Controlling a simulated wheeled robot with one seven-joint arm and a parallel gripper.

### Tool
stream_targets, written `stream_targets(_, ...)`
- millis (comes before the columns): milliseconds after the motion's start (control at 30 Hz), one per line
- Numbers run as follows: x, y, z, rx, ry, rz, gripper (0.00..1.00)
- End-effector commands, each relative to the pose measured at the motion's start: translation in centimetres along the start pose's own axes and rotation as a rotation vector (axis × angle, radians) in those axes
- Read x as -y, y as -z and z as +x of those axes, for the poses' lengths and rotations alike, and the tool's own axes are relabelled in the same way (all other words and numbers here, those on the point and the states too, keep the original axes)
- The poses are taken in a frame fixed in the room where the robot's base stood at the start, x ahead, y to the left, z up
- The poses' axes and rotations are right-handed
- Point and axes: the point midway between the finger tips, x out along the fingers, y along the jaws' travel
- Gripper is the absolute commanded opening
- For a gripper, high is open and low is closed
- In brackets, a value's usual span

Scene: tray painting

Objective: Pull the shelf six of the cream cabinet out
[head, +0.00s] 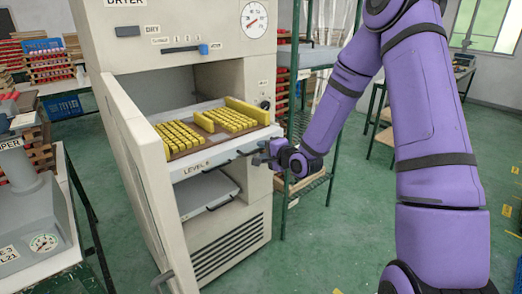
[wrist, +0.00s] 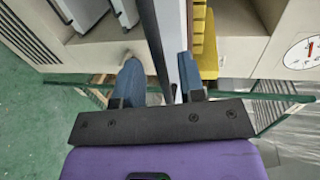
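The cream cabinet (head: 227,40) is a dryer with its door (head: 135,150) swung open. The shelf labelled "LEVEL 6" (head: 212,160) sticks partly out of it, bearing a brown board with rows of yellow blocks (head: 185,135). A dark handle bar (head: 240,153) runs along its front and also shows in the wrist view (wrist: 152,40). My gripper (head: 262,153) is at the right end of this bar. In the wrist view, its blue fingers (wrist: 160,82) stand on either side of the bar, with gaps visible, so it looks open around it.
A lower shelf (head: 205,195) sits inside the cabinet below. A grey machine on a table (head: 30,215) stands at the left. A green-framed rack (head: 300,130) stands close behind my gripper at the right. The green floor in front is clear.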

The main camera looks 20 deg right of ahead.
Motion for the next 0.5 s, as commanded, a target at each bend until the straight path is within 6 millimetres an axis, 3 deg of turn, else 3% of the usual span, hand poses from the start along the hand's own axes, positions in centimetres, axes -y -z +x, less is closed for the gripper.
stream_targets(300,0.0,0.1,-6.0,-0.002,-0.001,-0.001,0.37)
stream_targets(500,0.0,0.1,-8.2,-0.001,0.000,-0.001,0.37)
